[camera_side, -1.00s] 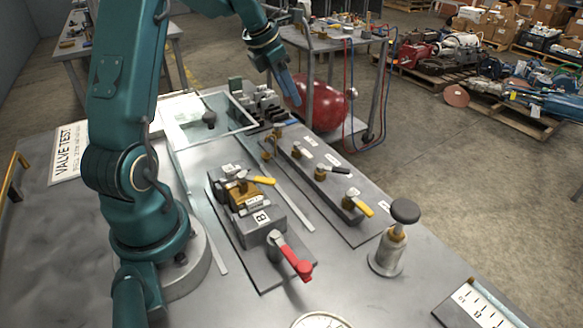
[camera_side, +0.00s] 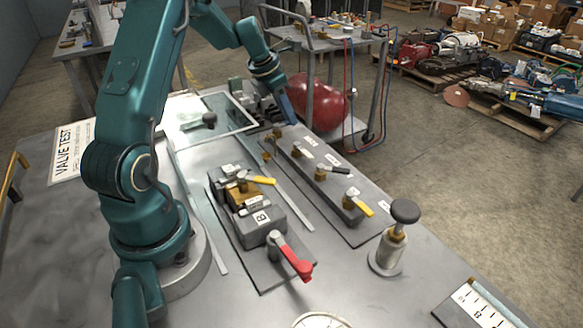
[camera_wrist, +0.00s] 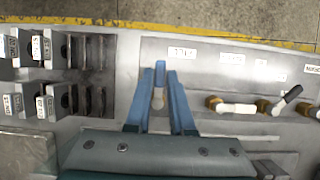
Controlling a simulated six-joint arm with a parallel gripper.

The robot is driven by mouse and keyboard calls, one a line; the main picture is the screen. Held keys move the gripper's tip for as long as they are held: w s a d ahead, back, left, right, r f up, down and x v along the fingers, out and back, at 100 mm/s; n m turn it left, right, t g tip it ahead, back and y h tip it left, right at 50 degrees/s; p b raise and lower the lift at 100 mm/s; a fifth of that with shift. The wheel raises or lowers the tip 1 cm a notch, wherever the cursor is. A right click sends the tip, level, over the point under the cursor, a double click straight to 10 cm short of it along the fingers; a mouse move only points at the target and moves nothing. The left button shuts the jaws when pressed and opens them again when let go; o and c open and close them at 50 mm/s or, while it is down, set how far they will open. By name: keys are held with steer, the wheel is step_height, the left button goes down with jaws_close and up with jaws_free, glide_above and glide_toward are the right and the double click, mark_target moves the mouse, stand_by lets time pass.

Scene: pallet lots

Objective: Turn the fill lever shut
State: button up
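A lever with a blue handle (camera_wrist: 160,70) sits at one end of the valve plate in the wrist view. A small label (camera_wrist: 182,52) beside it is too blurred to read surely, so I cannot confirm that it is the fill lever. My gripper (camera_wrist: 159,84) is open, with one finger on each side of this lever; I cannot tell whether they touch it.
Along the same plate are a white-handled lever (camera_wrist: 236,108) and a black-handled lever (camera_wrist: 287,100). A yellow lever (camera_side: 363,208) is at the near end. A block with a red lever (camera_side: 293,258) and a dark-knobbed post (camera_side: 404,212) stand nearer. Slotted blocks (camera_wrist: 60,98) lie left of my gripper.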

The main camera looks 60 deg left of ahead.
jaws_close()
steer(key=m, duration=0.1)
steer(key=m+h, duration=0.1)
steer(key=m, duration=0.1)
steer(key=shift+d+m, duration=0.3)
steer(key=shift+d, duration=0.1)
steer(key=m, duration=0.1)
steer(key=m+g+h, duration=0.1)
steer(key=m, duration=0.1)
steer(key=s+d+m+h, duration=0.1)
steer(key=m, duration=0.1)
steer(key=shift+d, duration=0.1)
steer(key=m, duration=0.1)
steer(key=m+g, duration=0.1)
steer(key=m, duration=0.1)
steer(key=m+g+h, duration=0.1)
steer(key=m, duration=0.1)
steer(key=shift+s+d, duration=0.3)
steer(key=shift+s, duration=0.1)
steer(key=shift+s+d+m+g, duration=0.1)
steer(key=shift+s+m+g, duration=0.15)
steer(key=shift+m, duration=0.45)
steer(key=shift+s+a+m+g, duration=0.1)
steer(key=shift+m+g, duration=0.2)
steer(key=shift+m, duration=0.4)
steer(key=shift+s+d+m+g, duration=0.1)
steer(key=shift+s+m+g, duration=0.15)
steer(key=shift+m, duration=0.45)
